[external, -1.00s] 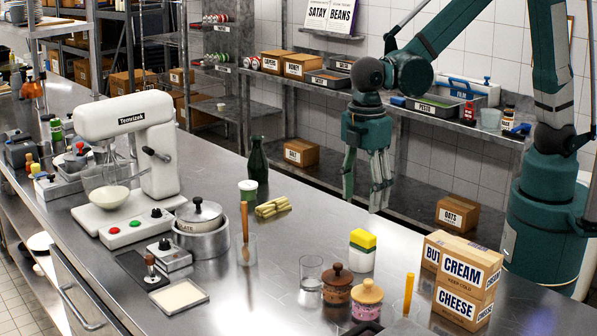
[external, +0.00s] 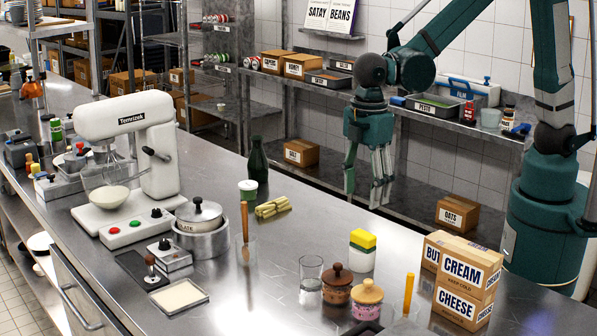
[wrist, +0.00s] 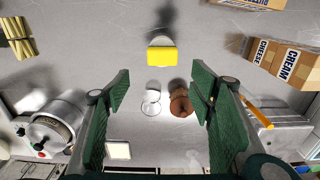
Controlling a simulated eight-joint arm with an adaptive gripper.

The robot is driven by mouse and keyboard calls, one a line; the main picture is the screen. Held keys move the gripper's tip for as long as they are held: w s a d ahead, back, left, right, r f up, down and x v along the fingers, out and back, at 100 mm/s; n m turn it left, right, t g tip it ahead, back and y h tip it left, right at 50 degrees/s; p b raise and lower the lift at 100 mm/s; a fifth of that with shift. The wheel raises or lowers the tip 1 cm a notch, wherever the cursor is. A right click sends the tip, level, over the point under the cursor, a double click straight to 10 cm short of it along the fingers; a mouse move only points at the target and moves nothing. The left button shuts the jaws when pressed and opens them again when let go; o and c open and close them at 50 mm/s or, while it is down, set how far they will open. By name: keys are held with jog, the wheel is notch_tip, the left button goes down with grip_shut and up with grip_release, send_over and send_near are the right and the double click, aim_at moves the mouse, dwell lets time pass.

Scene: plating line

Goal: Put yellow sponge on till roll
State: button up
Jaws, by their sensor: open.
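The yellow sponge (external: 363,238), with a green underside, sits on top of a white upright body that looks like the till roll (external: 361,261), on the steel counter. In the wrist view the yellow sponge (wrist: 162,57) lies ahead of my fingers, with a little of the white roll (wrist: 161,40) showing past its far edge. My gripper (external: 366,202) is open and empty, higher than the sponge and apart from it. In the wrist view its two green fingers (wrist: 160,88) stand wide apart with nothing held between them.
A clear glass (external: 311,273), a brown lidded jar (external: 337,285) and a pink jar (external: 367,299) stand near the sponge. Cream and cheese boxes (external: 465,280) are to the right. A pot (external: 201,238) and mixer (external: 130,165) stand left. The counter beside the sponge is mostly clear.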

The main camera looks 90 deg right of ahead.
jog(key=s+d+r+m+t, duration=0.2)
jog(key=s+d+r, duration=0.25)
jog(key=d, duration=0.25)
jog(key=s+d+r+m+t, duration=0.1)
jog(key=s+d+r+m, duration=0.15)
jog(key=d+r, duration=0.35)
jog(key=s+d+r+m+t, duration=0.2)
jog(key=s+d+m+t, duration=0.2)
jog(key=s+d, duration=0.7)
jog(key=shift+s, duration=0.8)
